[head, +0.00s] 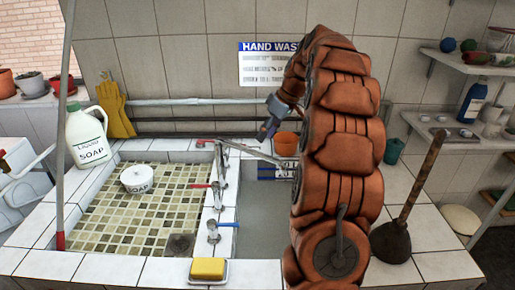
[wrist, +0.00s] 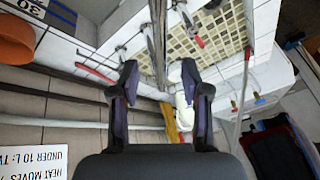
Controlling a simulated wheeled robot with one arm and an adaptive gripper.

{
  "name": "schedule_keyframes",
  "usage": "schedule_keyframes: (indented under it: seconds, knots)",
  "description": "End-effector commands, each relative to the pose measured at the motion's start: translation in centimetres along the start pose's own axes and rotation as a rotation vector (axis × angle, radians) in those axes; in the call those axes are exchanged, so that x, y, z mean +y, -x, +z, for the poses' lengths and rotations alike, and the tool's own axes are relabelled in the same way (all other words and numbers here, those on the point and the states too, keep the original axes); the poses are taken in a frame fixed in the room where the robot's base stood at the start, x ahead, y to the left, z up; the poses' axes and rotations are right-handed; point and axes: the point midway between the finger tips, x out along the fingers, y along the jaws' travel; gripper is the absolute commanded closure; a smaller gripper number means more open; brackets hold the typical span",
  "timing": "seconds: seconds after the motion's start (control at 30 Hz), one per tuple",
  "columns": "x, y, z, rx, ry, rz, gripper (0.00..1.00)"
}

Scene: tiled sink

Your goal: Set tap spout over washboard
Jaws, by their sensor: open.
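A metal tap (head: 222,175) stands on the divider between two basins. Its long thin spout (head: 258,154) reaches right over the grey basin, towards the back. My gripper (head: 270,125) is above the spout's outer part, near the back wall. In the wrist view, my gripper (wrist: 160,78) has its two dark fingers apart, and a metal bar (wrist: 157,40), probably the spout, shows between them. Contact cannot be told. I cannot clearly make out a washboard; my orange arm hides much of the right basin. A blue-and-white item (head: 268,172) shows at that basin's back.
The left mosaic basin (head: 130,220) holds a white soap pot (head: 137,179). A yellow sponge (head: 208,268) lies in front. A plunger (head: 392,240) stands right of my arm.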

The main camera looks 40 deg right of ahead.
Motion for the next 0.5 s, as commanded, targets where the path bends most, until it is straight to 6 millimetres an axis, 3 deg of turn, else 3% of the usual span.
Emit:
schedule_keyframes:
  seconds: [0.5]
  knots:
    - [-0.1, -5.6, -0.1, -0.001, -0.001, 0.0, 0.54]
